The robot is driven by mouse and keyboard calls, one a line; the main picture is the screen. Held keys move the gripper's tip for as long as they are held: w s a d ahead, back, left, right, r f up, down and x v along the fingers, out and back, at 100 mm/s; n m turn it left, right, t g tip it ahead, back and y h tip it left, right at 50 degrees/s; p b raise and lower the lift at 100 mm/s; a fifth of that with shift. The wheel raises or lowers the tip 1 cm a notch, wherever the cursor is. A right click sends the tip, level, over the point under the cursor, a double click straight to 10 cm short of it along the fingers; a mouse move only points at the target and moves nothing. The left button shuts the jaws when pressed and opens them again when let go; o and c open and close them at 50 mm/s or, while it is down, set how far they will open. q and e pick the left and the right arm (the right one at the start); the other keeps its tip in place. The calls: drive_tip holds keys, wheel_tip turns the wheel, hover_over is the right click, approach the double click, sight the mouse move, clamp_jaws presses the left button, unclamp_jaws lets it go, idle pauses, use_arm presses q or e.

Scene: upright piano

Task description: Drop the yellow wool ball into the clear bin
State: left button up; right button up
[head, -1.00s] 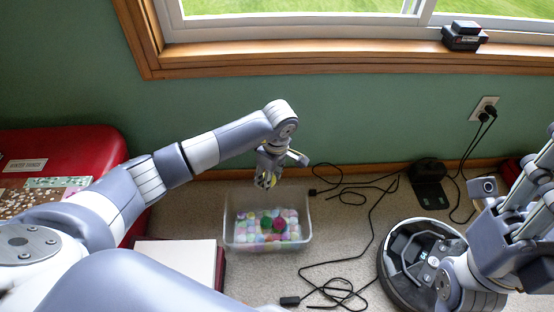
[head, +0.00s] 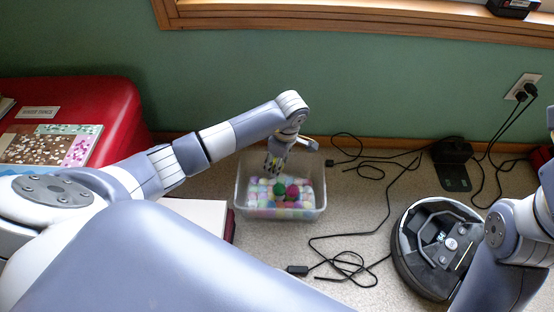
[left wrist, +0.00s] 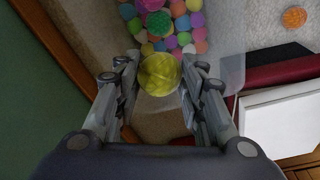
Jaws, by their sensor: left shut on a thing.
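My left gripper (head: 275,165) hangs over the back part of the clear bin (head: 238,200), pointing down. In the left wrist view, its fingers (left wrist: 160,66) are shut on the yellow wool ball (left wrist: 158,75), which sits between the fingertips. The ball cannot be made out clearly in the head view. The clear bin holds many small pastel balls, with a green ball (head: 280,189) and a dark pink ball (head: 293,192) on top. Of my right arm, only links show at the right edge; its gripper is not in view.
A black robot vacuum (head: 437,250) and loose black cables (head: 345,262) lie on the floor right of the bin. A white-topped box (head: 205,215) stands left of it, near a red bench (head: 125,105). An orange ball (left wrist: 294,17) lies on the floor.

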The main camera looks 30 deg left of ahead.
use_arm(q)
drive_tip(key=shift+f, duration=0.4)
drive_tip(key=o, duration=0.9)
drive_tip(key=shift+c, duration=0.2)
drive_tip(key=shift+r, duration=0.1)
wheel_tip(320, 180, up, 12)
drive_tip(key=d, duration=0.1)
drive_tip(key=shift+d, duration=0.4)
